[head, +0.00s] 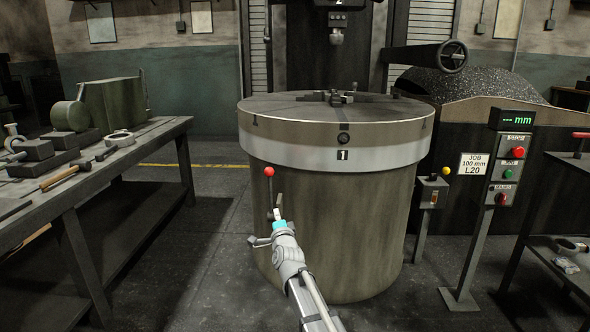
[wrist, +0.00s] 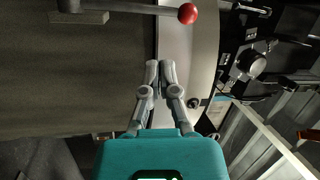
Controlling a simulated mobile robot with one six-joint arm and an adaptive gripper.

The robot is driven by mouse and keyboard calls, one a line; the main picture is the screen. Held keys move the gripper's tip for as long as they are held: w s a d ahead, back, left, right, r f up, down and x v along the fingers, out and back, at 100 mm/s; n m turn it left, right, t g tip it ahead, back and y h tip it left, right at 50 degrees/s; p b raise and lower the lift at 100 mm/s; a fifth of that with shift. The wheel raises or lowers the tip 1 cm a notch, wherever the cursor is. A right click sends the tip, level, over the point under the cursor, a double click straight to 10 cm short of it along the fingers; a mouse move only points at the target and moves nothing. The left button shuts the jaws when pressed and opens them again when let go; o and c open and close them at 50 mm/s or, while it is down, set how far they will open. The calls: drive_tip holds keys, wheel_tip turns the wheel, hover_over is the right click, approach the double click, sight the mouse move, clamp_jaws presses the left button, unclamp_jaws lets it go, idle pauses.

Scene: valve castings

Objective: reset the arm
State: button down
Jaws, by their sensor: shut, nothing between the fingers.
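My arm reaches forward from the bottom of the head view, and my gripper (head: 279,212) is in front of the large round machine (head: 325,240). In the wrist view my gripper (wrist: 160,68) has its two fingers brought together at the tips, with nothing held. The machine's side and pale rim band fill much of the wrist view behind the fingers. A lever with a red ball knob (head: 269,171) stands beside my gripper at the machine's left front. The red knob (wrist: 187,13) also shows at the top of the wrist view, apart from the fingers.
A workbench (head: 150,140) with tools and blocks stands at left. At right are a control post (head: 497,205) with buttons, a small switch box (head: 433,192) and a dark table (head: 570,166). Open floor (head: 200,255) lies between the workbench and the machine.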

drive_tip(key=s+d+f+n+g+h+p, duration=0.1)
drive_tip(key=s+d+f+n+g+p, duration=0.4)
drive_tip(key=s+d+f+n+g, duration=0.55)
drive_tip(key=s+d+f+n+g+h+p, duration=0.15)
drive_tip(key=s+d+g, duration=0.25)
drive_tip(key=s+d, duration=0.5)
drive_tip(key=s+d+n+g+h+p, duration=0.1)
drive_tip(key=s+d+g+h+p, duration=0.25)
drive_tip(key=s, duration=0.95)
wheel_tip(320, 180, up, 37)
drive_tip(key=g+y+p, duration=0.1)
drive_tip(key=p, duration=3.5)
drive_tip(key=shift+d+f+y, duration=0.2)
drive_tip(key=shift+d+y, duration=0.1)
drive_tip(key=shift+d, duration=0.15)
